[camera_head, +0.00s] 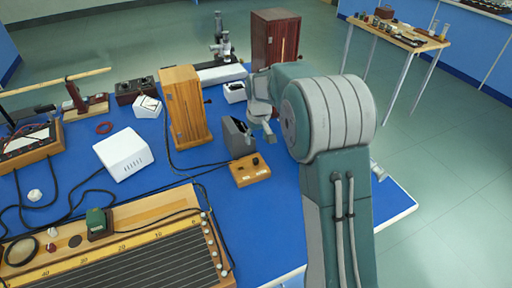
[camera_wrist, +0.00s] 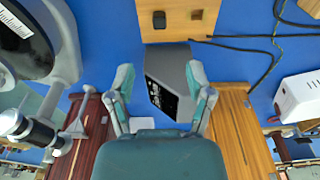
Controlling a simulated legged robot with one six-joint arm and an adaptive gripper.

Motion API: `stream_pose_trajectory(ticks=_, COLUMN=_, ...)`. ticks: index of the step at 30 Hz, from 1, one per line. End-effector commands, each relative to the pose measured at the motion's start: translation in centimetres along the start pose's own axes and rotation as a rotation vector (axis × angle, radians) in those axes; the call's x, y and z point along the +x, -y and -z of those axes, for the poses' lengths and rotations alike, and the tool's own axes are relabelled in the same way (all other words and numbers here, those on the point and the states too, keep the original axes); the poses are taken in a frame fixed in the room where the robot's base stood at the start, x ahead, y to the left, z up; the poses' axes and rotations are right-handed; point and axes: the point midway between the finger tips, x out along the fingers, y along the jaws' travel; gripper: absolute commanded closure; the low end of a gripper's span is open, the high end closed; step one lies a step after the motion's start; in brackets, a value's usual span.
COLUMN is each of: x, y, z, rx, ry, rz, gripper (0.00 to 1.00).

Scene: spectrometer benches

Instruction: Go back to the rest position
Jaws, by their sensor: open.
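My gripper (camera_wrist: 160,78) is open in the wrist view, its two green and grey fingers spread apart. A dark grey angled box (camera_wrist: 170,58) with a dark front panel shows between and past the fingers. I cannot tell whether it touches them. In the head view my gripper (camera_head: 263,122) hangs over the blue bench, just right of the grey box (camera_head: 237,138). My arm is bent, and its large elbow hides the bench's right side.
A small wooden block with knobs (camera_head: 250,170) lies before the grey box. A tall wooden box (camera_head: 186,106) stands left, a dark red cabinet (camera_head: 275,38) behind. A white box (camera_head: 123,153) and wooden instrument (camera_head: 160,245) lie left. Open floor (camera_head: 455,150) lies right.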

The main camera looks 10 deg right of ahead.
Motion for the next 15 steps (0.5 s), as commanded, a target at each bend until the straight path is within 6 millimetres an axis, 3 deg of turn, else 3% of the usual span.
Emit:
stream_pose_trajectory(ticks=4, x=-0.94, y=-0.01, z=0.0, rx=0.0, ry=0.0, rz=0.0, gripper=0.33)
stream_pose_trajectory(ticks=15, x=-0.98, y=0.0, z=-0.02, rx=0.0, ry=0.0, rz=0.0, gripper=0.33)
